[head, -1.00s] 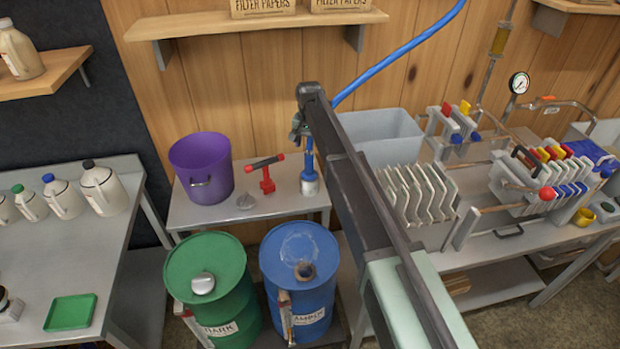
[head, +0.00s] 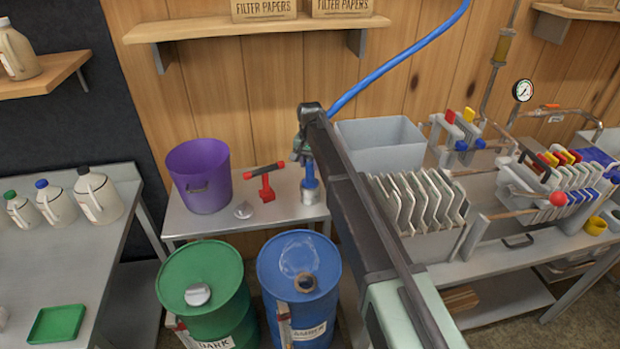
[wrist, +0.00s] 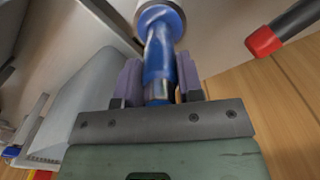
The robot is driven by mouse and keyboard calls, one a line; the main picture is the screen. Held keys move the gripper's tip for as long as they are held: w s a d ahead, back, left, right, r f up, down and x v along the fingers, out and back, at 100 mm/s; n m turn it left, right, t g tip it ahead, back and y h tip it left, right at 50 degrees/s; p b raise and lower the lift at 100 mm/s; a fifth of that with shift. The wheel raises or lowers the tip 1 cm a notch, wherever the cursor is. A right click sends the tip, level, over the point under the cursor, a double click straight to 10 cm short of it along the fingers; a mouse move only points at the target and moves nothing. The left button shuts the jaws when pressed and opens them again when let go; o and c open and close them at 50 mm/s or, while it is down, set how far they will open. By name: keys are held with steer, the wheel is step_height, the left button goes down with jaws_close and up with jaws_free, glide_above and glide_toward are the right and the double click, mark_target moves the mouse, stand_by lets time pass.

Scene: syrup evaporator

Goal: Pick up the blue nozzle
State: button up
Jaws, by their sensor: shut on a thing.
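The blue nozzle (head: 309,173) is upright at the right end of the small steel table (head: 235,222), with its lower end at a silvery cylinder (head: 311,196). My gripper (head: 306,158) reaches it from above and is shut on its blue shaft. In the wrist view my gripper (wrist: 160,78) has a finger on each side of the blue nozzle (wrist: 158,58), and the silvery cylinder shows beyond. I cannot tell whether the nozzle is lifted off its support. The arm hides part of its upper end.
A red stand with a black-and-red bar (head: 266,183) is close left of the nozzle. A purple bucket (head: 200,178) stands farther left. A grey bin (head: 378,145) and filter plates (head: 412,205) are right. Green (head: 205,290) and blue (head: 300,270) drums stand in front. A blue hose (head: 400,58) hangs above.

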jaws_close()
steer(key=shift+r, duration=0.15)
step_height(320, 180, up, 20)
steer(key=p, duration=2)
steer(key=shift+f, duration=0.2)
